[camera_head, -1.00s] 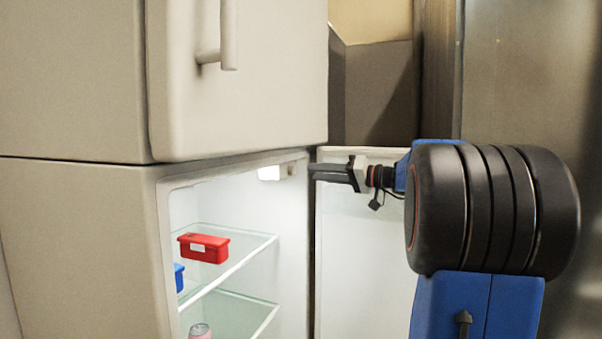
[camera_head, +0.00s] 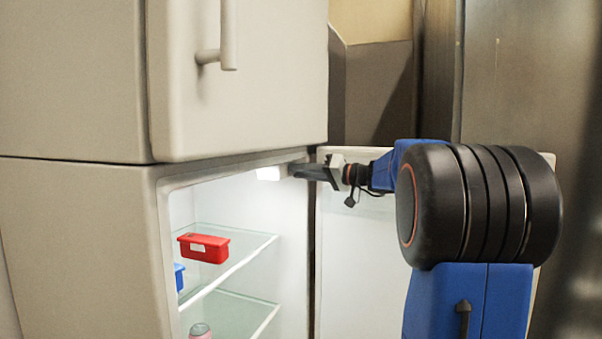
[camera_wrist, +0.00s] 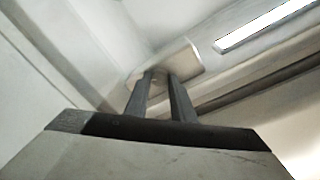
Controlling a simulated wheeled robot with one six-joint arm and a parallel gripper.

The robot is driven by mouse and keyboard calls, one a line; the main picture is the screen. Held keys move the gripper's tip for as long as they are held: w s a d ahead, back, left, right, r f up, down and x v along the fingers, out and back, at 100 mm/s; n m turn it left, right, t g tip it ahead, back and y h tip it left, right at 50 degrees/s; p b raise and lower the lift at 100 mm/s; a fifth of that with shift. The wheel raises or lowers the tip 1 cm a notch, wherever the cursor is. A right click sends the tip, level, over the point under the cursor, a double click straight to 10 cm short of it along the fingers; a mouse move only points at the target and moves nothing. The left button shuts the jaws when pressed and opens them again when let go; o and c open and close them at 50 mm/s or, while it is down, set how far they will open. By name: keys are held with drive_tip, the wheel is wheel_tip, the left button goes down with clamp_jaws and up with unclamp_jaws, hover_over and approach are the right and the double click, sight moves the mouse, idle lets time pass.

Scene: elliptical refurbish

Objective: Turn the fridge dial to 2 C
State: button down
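The fridge's lower door (camera_head: 370,225) stands open, and the lit compartment shows. A small pale housing (camera_head: 285,172) sits under the compartment's ceiling; it also shows in the wrist view (camera_wrist: 190,56). My gripper (camera_head: 292,171) reaches in at the top right, its dark fingers pointing left at this housing. In the wrist view my gripper's fingers (camera_wrist: 161,73) are a little apart, with their tips at the housing's near edge. The dial itself and its markings cannot be made out; the fingertips cover that spot. I cannot tell whether the tips touch it.
A lit lamp (camera_head: 268,173) is beside the housing, close to the fingers. The closed upper door (camera_head: 240,90) overhangs the opening.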

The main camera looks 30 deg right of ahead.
drive_tip(key=shift+m, duration=1.5)
drive_tip(key=c, duration=1.8)
unclamp_jaws()
drive_tip(key=v, duration=1.7)
drive_tip(key=shift+s+d+r, duration=0.1)
drive_tip(key=shift+s+r, duration=0.05)
drive_tip(key=shift+s, duration=0.05)
